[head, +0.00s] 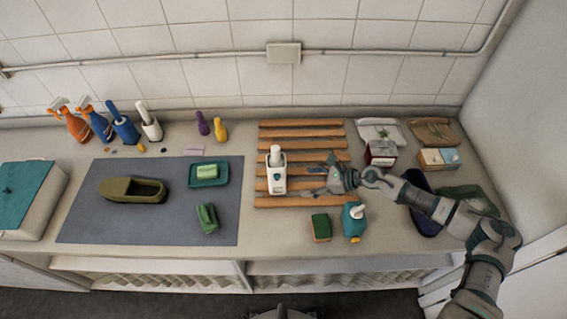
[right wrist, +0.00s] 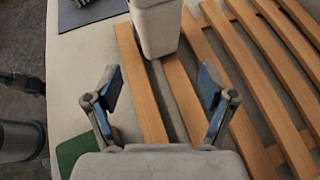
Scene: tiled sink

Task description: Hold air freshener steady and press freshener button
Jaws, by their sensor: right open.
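The air freshener, a white bottle (head: 277,176) with a white top and a small green mark, stands upright on the wooden slatted rack. Its top, probably the button (head: 276,154), faces up in the head view. My right gripper (head: 312,191) is just right of the bottle, pointing at it. In the right wrist view the right gripper (right wrist: 160,90) is open and empty, and the bottle's lower body (right wrist: 156,25) stands beyond the fingertips, apart from them. My left gripper is not in the head view.
The wooden rack (head: 302,133) lies under the bottle. A grey mat (head: 90,215) with a green shoe (head: 132,190) and soap dish (head: 208,174) lies left. Spray bottles stand at the back left.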

